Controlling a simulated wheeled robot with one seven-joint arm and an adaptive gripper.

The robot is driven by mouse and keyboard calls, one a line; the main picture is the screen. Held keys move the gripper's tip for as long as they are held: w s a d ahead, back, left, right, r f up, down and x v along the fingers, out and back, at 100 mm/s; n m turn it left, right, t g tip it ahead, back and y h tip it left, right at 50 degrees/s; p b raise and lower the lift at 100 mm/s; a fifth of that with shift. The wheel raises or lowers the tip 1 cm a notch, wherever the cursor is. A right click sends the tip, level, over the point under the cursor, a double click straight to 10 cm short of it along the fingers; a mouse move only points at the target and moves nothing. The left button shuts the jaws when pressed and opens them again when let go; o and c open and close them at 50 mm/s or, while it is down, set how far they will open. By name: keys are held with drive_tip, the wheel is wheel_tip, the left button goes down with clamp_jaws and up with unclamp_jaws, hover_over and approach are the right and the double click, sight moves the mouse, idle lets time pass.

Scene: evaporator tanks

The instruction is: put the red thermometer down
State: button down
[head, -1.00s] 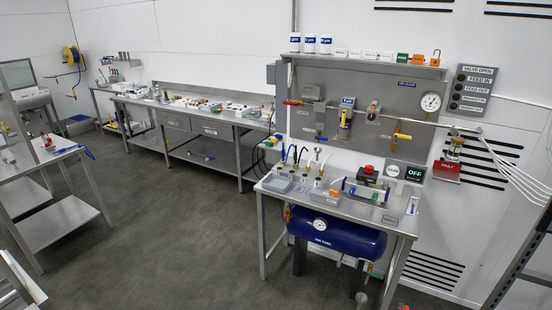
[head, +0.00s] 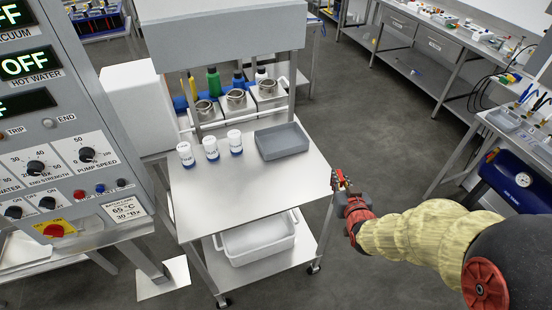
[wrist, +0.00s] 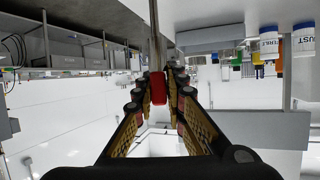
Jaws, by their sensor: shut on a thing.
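The red thermometer (wrist: 158,88) is between the fingers of my gripper (wrist: 160,78) in the wrist view. Its red body is gripped and a thin metal stem runs from it toward the picture's top. In the head view my gripper (head: 342,182) hangs just off the right edge of a steel cart top (head: 270,190), with small red parts at its tip. The thermometer cannot be told clearly from the gripper there. A grey tray (head: 283,142) sits on the cart top, apart from my gripper, and looks empty.
Three white jars with blue bases (head: 211,148) stand left of the tray. Steel cups (head: 236,99) and bottles stand behind. A control panel (head: 60,130) rises at the left. A white bin (head: 256,240) is on the lower shelf. The front of the cart top is bare.

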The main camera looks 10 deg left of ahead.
drive_tip(key=s+a+r+n+g+y+p, duration=0.1)
drive_tip(key=s+a+r+n+y, duration=0.15)
drive_tip(key=a+r, duration=0.5)
drive_tip(key=s+a+r+n+g+y+p, duration=0.1)
drive_tip(key=s+a+r, duration=0.2)
drive_tip(key=a+r, duration=0.4)
drive_tip(key=w+a+f, duration=0.3)
drive_tip(key=a+f, duration=0.3)
drive_tip(key=f, duration=0.1)
drive_tip(key=w+a+f+b, duration=0.1)
drive_tip(key=w+a+f, duration=0.2)
drive_tip(key=a+f, duration=0.4)
drive_tip(key=shift+w+b, duration=0.2)
drive_tip(key=shift+b, duration=0.1)
drive_tip(key=shift+f, duration=0.15)
drive_tip(key=shift+f, duration=0.15)
drive_tip(key=c, duration=1.9)
unclamp_jaws()
drive_tip(key=shift+o, duration=0.4)
